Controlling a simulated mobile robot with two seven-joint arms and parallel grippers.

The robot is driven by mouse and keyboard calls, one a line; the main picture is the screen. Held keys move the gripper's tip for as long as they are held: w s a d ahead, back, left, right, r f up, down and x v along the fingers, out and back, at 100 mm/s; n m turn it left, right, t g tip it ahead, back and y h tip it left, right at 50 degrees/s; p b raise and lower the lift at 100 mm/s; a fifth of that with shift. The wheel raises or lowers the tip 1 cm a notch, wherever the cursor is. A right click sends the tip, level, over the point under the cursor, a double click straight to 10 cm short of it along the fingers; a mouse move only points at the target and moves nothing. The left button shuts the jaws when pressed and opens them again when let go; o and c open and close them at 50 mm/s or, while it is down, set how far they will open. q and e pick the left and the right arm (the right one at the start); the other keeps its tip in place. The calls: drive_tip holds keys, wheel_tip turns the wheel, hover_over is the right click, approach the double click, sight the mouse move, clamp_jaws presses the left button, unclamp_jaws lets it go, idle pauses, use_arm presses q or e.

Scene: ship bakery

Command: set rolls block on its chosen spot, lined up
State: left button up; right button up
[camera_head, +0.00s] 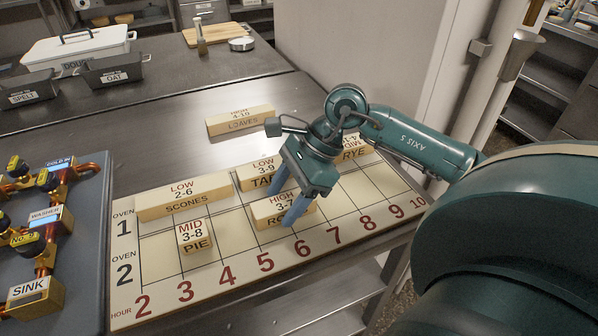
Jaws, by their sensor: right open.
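The rolls block (266,208), a pale block marked HIGH 3-7 with its name partly hidden, lies flat on the oven chart board (213,279), in the oven 2 row above the hour numbers 5 and 6. My right gripper (284,202) is open just above it, with its blue fingers down at the block. One finger covers part of the block's front label. I cannot tell whether the fingers touch it. My left gripper is not in view.
On the board, the scones block (184,197) lies in the oven 1 row, the pie block (195,237) in oven 2. TA- (257,176) and RYE (356,150) blocks lie behind my gripper. The loaves block (240,120) lies off the board. A piped panel (85,225) stands left.

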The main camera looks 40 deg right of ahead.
drive_tip(key=v, duration=1.1)
drive_tip(key=shift+r+b, duration=0.15)
drive_tip(key=shift+b, duration=0.15)
drive_tip(key=shift+s+d, duration=0.1)
drive_tip(key=shift+s, duration=0.05)
